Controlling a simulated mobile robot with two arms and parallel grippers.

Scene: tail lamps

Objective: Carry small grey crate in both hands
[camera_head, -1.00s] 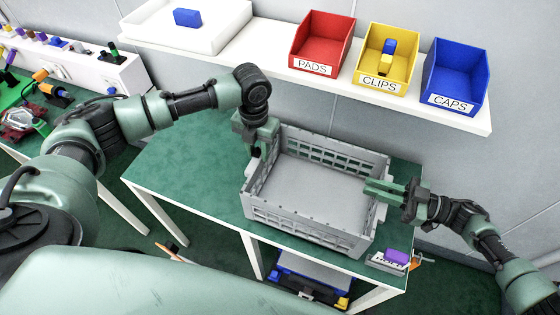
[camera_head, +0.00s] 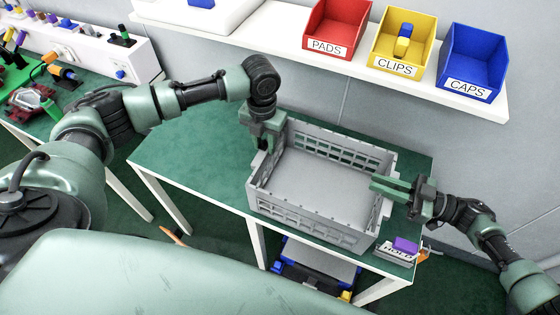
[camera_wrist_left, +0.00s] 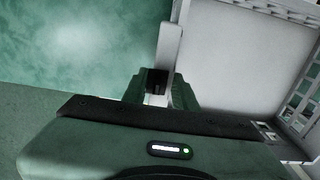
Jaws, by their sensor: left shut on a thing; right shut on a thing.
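The small grey crate (camera_head: 310,220) is empty and sits over the green table, in the middle of the head view. I cannot tell whether its base touches the table top. My left gripper (camera_head: 268,138) is shut on its left wall. The left wrist view shows this grip (camera_wrist_left: 160,88) on the crate wall (camera_wrist_left: 170,50), with the crate's inside to the right. My right gripper (camera_head: 385,188) is shut on the right wall, its fingers reaching over the rim.
The green table (camera_head: 190,160) is bare left of the crate. A label holder with a purple block (camera_head: 404,245) stands at its right front corner. Above, a white shelf holds red (camera_head: 335,28), yellow (camera_head: 402,40) and blue (camera_head: 473,60) bins. A lower shelf (camera_head: 318,262) holds items.

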